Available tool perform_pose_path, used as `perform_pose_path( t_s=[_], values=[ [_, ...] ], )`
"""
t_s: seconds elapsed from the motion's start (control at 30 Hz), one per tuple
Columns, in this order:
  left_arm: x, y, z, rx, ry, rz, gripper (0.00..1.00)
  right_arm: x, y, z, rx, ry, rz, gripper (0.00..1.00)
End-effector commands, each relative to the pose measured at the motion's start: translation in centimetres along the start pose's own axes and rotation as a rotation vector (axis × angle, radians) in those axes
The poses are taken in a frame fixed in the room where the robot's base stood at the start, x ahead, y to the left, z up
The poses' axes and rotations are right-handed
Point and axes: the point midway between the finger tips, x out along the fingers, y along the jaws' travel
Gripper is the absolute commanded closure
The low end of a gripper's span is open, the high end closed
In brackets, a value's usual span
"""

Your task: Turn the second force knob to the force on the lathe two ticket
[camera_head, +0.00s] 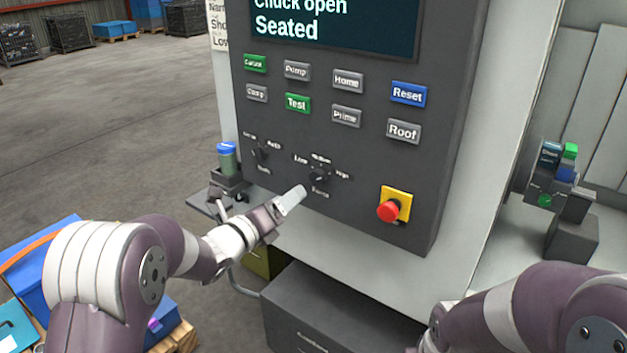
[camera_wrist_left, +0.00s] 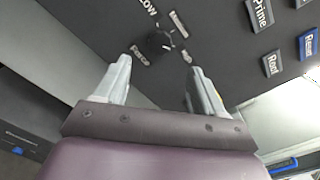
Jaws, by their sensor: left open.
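A small black force knob (camera_head: 319,179) sits low on the dark control panel (camera_head: 350,150), with Low, a middle label that is hard to read, and High around it and Force below. It also shows in the left wrist view (camera_wrist_left: 159,43), just beyond my fingertips; its setting is not clear. My left gripper (camera_head: 293,197) is open and empty, just below and left of the knob. In the wrist view the fingers (camera_wrist_left: 160,68) stand apart on either side of the knob, not visibly touching it. My right gripper is out of view. No sheet is readable as the lathe two ticket.
A second knob (camera_head: 261,154) is left of the force knob. Push buttons, including Test (camera_head: 297,103), are above. A red emergency stop (camera_head: 390,210) is at lower right. A partly cut-off sheet (camera_head: 218,25) hangs at the panel's upper left. A grey cabinet (camera_head: 330,315) stands below.

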Motion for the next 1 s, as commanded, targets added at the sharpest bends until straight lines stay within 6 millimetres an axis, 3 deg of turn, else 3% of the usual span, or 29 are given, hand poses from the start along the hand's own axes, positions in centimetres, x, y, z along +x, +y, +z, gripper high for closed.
perform_pose_path(
  t_s=[0.1,0.3,0.5,0.73,0.77,0.9,1.0],
  values=[
    [3.4,-0.3,0.2,-0.001,0.003,-0.001,0.31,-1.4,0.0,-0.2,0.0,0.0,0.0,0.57],
    [7.5,-0.2,0.2,-0.002,0.0,0.001,0.31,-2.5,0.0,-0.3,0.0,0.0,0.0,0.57],
    [8.9,0.0,0.1,-0.003,-0.001,0.002,0.31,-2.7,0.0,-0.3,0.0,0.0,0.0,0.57],
    [8.9,0.0,0.0,-0.004,-0.001,0.003,0.31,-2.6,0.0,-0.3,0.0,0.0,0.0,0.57],
    [8.9,0.0,0.0,-0.003,-0.001,0.002,0.37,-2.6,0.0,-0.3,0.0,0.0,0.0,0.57],
    [8.9,0.0,0.0,-0.004,-0.001,0.003,0.83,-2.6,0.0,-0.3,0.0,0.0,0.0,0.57],
    [8.9,0.0,0.0,-0.004,-0.001,0.003,0.87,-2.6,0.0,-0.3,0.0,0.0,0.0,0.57]
  ],
)
